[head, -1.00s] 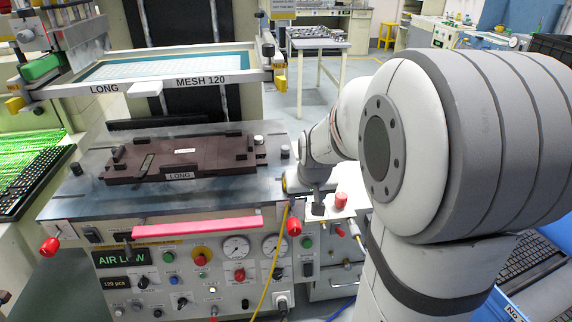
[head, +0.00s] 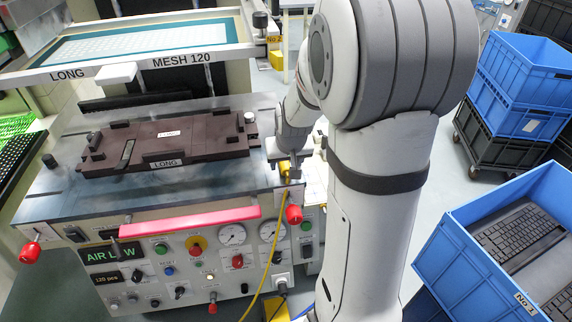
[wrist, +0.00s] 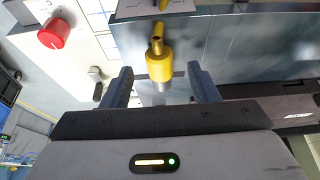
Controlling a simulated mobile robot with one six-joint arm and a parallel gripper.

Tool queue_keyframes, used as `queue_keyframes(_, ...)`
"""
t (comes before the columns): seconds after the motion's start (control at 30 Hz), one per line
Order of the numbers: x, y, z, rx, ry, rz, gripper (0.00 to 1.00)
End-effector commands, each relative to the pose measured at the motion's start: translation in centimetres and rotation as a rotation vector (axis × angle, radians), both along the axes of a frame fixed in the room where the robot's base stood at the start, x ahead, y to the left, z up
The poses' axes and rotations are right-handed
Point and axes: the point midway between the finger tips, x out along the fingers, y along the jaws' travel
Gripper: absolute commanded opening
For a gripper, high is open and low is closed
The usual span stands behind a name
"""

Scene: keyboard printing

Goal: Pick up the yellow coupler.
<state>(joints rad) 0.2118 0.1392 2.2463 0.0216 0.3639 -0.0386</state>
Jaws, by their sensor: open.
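The yellow coupler (wrist: 158,62) shows in the wrist view, with a short bent neck at its far end and a metal-coloured lower end. My gripper (wrist: 161,74) is open, with one dark finger on each side of the coupler and visible gaps between fingers and coupler. In the head view the coupler (head: 285,169) is a small yellow patch at the right front corner of the printing machine. My gripper (head: 287,157) is beside it there, and my arm partly hides the spot.
The machine's metal table (head: 50,190) carries a brown fixture (head: 205,145) marked LONG. A yellow hose (head: 265,260) hangs down the front. Red knobs (head: 293,214) stick out at the front corners. Blue crates (head: 455,245) stand at the right.

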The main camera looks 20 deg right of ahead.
Motion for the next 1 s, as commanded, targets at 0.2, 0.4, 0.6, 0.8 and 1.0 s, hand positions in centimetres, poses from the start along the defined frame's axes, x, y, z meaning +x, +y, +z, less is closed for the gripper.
queue_keyframes(0.2,0.9,-0.2,-2.2,0.000,0.001,-0.002,0.54)
queue_keyframes(0.4,1.0,-0.3,-2.3,0.000,-0.001,-0.002,0.54)
queue_keyframes(0.6,1.0,-0.3,-2.3,0.000,-0.001,-0.003,0.43)
queue_keyframes(0.8,1.0,-0.3,-2.3,-0.001,-0.001,-0.004,0.26)
queue_keyframes(1.0,1.0,-0.3,-2.3,-0.001,-0.001,-0.004,0.10)
